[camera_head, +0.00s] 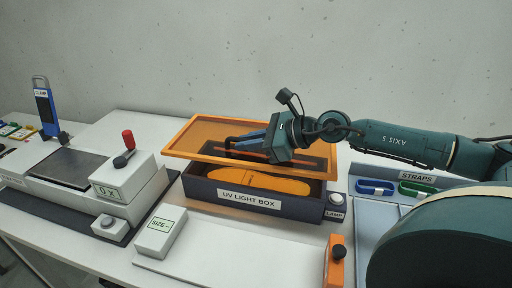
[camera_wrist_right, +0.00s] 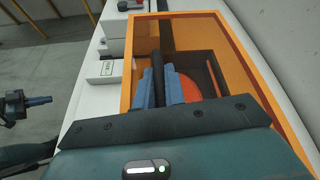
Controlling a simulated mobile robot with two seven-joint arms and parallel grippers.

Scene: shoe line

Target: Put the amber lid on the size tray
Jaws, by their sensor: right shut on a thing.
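The amber lid (camera_head: 190,138) is a see-through panel with an orange frame. My right gripper (camera_head: 246,142) is shut on the dark bar handle on its top. The lid is above the dark UV light box (camera_head: 200,191), tilted, with a gap at the front. In the right wrist view the gripper's blue fingers (camera_wrist_right: 158,88) clamp the handle, and the lid's frame (camera_wrist_right: 245,57) surrounds them. An orange sole-shaped piece (camera_head: 285,183) lies in the box. A white block labelled SIZE (camera_head: 158,238) stands front left of it; I cannot tell which thing is the size tray. My left gripper (camera_wrist_right: 40,101) seems to show at the left edge of the wrist view.
A lamp button (camera_head: 336,201) is at the box's right corner. A straps tray (camera_head: 455,181) and a large dark rounded thing (camera_head: 440,245) are at right. A white board with an orange end block (camera_head: 335,265) lies in front. A white device (camera_head: 125,180) stands at left.

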